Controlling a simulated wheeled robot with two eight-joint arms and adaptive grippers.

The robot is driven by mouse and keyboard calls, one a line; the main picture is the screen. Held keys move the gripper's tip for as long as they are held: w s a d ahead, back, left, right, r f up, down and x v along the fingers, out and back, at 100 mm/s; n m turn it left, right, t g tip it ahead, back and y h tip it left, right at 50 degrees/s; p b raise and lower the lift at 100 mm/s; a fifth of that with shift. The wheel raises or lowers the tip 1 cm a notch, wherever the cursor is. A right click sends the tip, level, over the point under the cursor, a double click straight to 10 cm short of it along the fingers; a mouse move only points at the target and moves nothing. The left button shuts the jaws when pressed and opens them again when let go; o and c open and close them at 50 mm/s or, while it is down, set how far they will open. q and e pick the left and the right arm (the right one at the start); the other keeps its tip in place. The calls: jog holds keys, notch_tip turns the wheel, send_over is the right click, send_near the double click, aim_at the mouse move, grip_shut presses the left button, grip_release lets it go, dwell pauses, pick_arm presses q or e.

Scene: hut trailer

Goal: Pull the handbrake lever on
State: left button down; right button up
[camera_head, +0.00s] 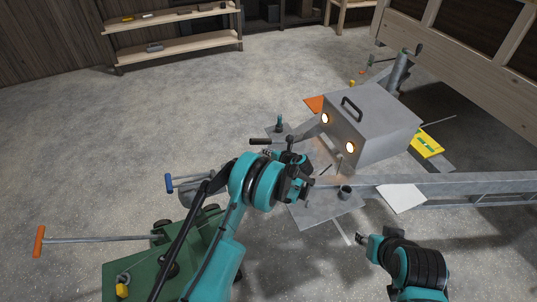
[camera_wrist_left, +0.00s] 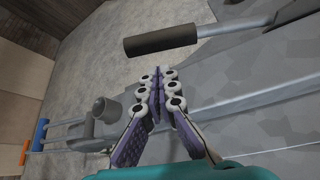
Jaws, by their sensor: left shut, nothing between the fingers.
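The handbrake lever has a black cylindrical grip (camera_head: 260,141) and a grey metal arm running right from it toward the grey trailer frame. In the left wrist view the black grip (camera_wrist_left: 160,40) lies across the top, its bare metal arm (camera_wrist_left: 235,27) going off to the right. My left gripper (camera_head: 298,180) is at the trailer's near end, right of and below the grip in the head view. In the wrist view its fingers (camera_wrist_left: 160,78) are together and empty, apart from the grip. My right gripper (camera_head: 363,240) shows small at lower right; its jaws are unclear.
A grey box (camera_head: 385,140) with two lit lamps and a black handle stands behind my left gripper. A grey rail (camera_head: 450,184) runs right. A green case (camera_head: 140,265) and an orange-handled bar (camera_head: 95,240) are at left. The floor behind is clear.

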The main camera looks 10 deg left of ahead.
pick_arm(q)
jog(key=b+x, duration=0.1)
jog(key=x, duration=0.5)
jog(key=shift+f+b, duration=0.1)
jog(key=shift+b, duration=0.3)
pick_arm(e)
notch_tip(320, 180, down, 2)
jog(key=shift+f, duration=0.2)
jog(key=shift+r, duration=0.1)
